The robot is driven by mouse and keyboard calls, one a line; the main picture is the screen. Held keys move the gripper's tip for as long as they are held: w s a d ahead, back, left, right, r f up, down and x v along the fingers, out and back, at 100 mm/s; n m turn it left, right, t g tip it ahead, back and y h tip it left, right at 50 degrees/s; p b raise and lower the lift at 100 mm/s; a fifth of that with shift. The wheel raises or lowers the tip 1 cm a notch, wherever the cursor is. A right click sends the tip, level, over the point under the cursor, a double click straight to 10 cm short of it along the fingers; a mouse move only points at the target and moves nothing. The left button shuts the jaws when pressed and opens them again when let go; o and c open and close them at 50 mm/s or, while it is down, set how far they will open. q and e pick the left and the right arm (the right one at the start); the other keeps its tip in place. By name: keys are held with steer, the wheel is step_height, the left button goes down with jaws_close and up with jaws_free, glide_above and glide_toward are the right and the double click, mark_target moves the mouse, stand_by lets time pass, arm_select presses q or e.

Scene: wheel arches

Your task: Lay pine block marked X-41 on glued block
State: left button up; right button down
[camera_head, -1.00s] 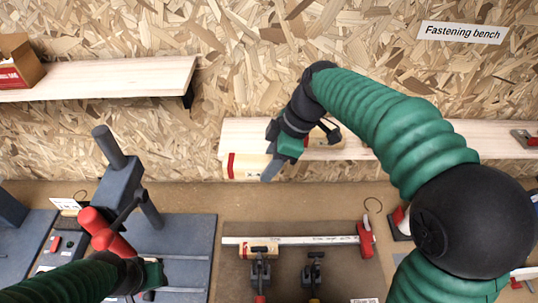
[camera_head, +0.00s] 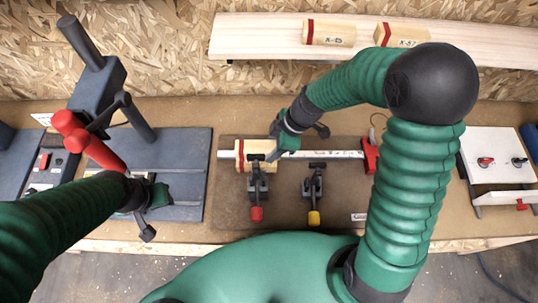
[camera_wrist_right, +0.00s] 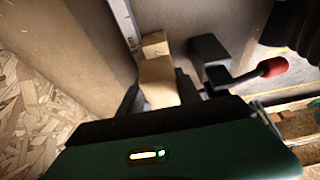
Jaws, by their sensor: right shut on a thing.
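My right gripper (camera_head: 290,148) is shut on a pale pine block (camera_head: 262,147), over the left end of the steel rule. In the right wrist view the held block (camera_wrist_right: 158,82) sits between the fingers, and another pale block (camera_wrist_right: 155,43) shows just beyond it, by the rule. That other block seems to be the glued block, at the red-handled clamp, largely covered in the head view. I cannot tell whether the two touch, and the held block's marking is unreadable. My left gripper (camera_head: 148,205) is over the grey press base; its finger opening is unclear.
A red-handled clamp (camera_head: 257,190) and a yellow-handled clamp (camera_head: 313,188) stand on the dark mat. The rule (camera_head: 330,155) ends at a red stop (camera_head: 371,155). The press with red handles (camera_head: 92,140) stands left. Two blocks (camera_head: 330,32) (camera_head: 403,35) lie on the shelf.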

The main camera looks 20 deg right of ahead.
step_height(320, 180, down, 4)
steer(key=shift+w+f, duration=0.1)
steer(key=shift+f, duration=0.1)
steer(key=shift+d+f, duration=0.1)
steer(key=shift+f, duration=0.15)
steer(key=c, duration=0.8)
jaws_free()
steer(key=shift+r, duration=0.1)
steer(key=shift+c, duration=0.2)
steer(key=v, duration=1.2)
steer(key=shift+r, duration=0.1)
